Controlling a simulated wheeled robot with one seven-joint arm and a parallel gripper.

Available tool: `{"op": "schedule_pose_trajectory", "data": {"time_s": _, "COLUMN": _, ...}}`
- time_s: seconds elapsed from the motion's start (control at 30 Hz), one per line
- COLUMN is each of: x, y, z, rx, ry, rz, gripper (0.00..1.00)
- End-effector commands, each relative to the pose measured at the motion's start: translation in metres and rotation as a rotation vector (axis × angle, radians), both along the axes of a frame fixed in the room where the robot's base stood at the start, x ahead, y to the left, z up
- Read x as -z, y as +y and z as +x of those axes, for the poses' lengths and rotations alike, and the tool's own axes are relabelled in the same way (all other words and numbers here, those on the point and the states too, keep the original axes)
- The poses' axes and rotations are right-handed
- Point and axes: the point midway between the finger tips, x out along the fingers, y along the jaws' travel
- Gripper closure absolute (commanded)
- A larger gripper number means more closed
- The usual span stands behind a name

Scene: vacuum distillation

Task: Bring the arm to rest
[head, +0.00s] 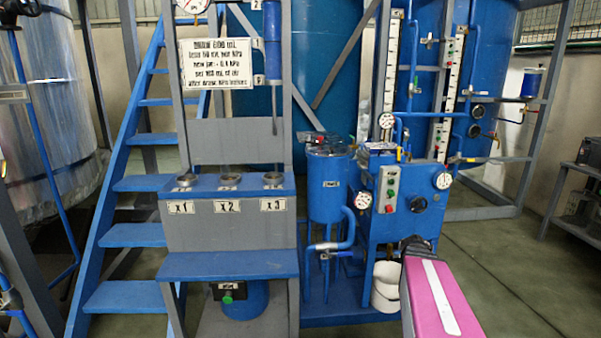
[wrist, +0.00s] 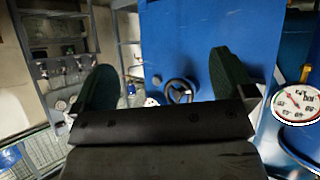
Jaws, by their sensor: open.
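My arm shows in the head view as a pink link with a white stripe at the bottom right, in front of the blue pump cabinet. My gripper (wrist: 165,85) shows in the wrist view with its two dark green fingers wide apart and nothing between them. Beyond the fingers are a blue panel (wrist: 185,40) and a dark round handwheel (wrist: 179,91). The fingertips do not show in the head view.
The blue cabinet (head: 408,228) with buttons and a gauge (head: 443,180) stands close behind my arm. A white bucket (head: 386,287) is at its foot. A grey stand (head: 229,232) with cups labelled x1, x2, x3 is left of it. Open floor (head: 520,280) lies to the right.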

Motion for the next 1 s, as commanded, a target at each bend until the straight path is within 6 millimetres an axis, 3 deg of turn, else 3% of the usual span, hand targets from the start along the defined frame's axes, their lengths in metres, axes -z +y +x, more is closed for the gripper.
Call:
{"op": "schedule_pose_trajectory", "data": {"time_s": 0.03, "x": 0.01, "y": 0.025, "z": -0.01, "rx": -0.008, "ry": 0.074, "rz": 0.022, "gripper": 0.0}}
{"op": "schedule_pose_trajectory", "data": {"time_s": 0.3, "x": 0.059, "y": 0.151, "z": -0.079, "rx": -0.136, "ry": 0.537, "rz": 0.168, "gripper": 0.0}}
{"op": "schedule_pose_trajectory", "data": {"time_s": 0.5, "x": 0.073, "y": 0.228, "z": -0.133, "rx": -0.3, "ry": 0.816, "rz": 0.27, "gripper": 0.0}}
{"op": "schedule_pose_trajectory", "data": {"time_s": 0.7, "x": 0.075, "y": 0.258, "z": -0.158, "rx": -0.385, "ry": 0.934, "rz": 0.318, "gripper": 0.0}}
{"op": "schedule_pose_trajectory", "data": {"time_s": 1.0, "x": 0.075, "y": 0.26, "z": -0.16, "rx": -0.391, "ry": 0.942, "rz": 0.321, "gripper": 0.0}}
